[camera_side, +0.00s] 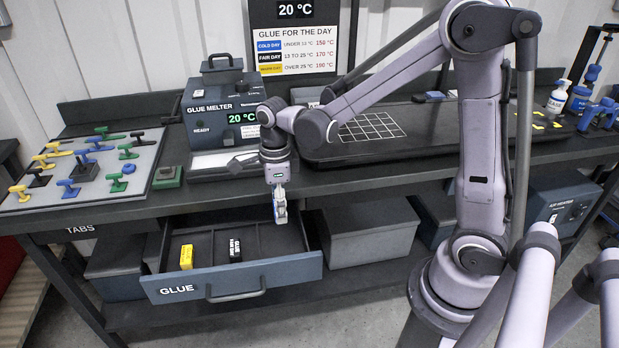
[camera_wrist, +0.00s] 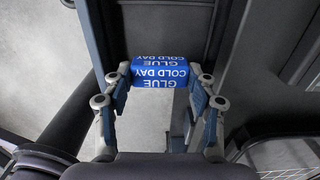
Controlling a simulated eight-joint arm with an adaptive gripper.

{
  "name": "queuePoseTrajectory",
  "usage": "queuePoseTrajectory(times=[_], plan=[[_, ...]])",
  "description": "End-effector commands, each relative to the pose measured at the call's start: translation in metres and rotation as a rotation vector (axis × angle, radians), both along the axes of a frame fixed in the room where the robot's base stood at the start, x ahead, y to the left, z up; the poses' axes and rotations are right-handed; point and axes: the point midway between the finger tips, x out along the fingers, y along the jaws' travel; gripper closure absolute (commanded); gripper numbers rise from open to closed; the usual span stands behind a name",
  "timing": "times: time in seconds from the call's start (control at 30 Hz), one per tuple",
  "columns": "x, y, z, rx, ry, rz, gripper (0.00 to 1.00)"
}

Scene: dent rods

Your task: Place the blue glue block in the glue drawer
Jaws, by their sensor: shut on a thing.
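My gripper (camera_side: 280,212) points down and is shut on the blue glue block (camera_wrist: 160,73), marked GLUE COLD DAY, which sits between the two fingers in the wrist view. In the side view the fingers largely hide the block. The glue drawer (camera_side: 232,281) is pulled out under the bench, with a blue front marked GLUE and thin dividers. My gripper appears over its right part, with the fingertips near rim height; the exact depth is hard to tell. A yellow block (camera_side: 187,257) stands in the left part and a black block (camera_side: 235,249) in the middle part.
The bench edge (camera_side: 370,182) is just behind my gripper. The glue melter (camera_side: 222,105) stands on the bench above, beside a board of coloured tabs (camera_side: 85,172). A grey box (camera_side: 370,232) sits on the shelf right of the drawer. The drawer's right part looks empty.

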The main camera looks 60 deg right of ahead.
Motion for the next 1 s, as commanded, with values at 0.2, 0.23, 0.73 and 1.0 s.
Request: queuePoseTrajectory(times=[0.2, 0.23, 0.73, 1.0], plan=[[0.000, 0.000, -0.020, 0.000, 0.000, 0.000, 0.73], [0.000, 0.000, -0.024, 0.000, 0.000, 0.000, 0.73], [0.000, 0.000, -0.078, 0.000, -0.001, 0.000, 0.73], [0.000, 0.000, -0.109, 0.000, -0.001, 0.000, 0.73]])
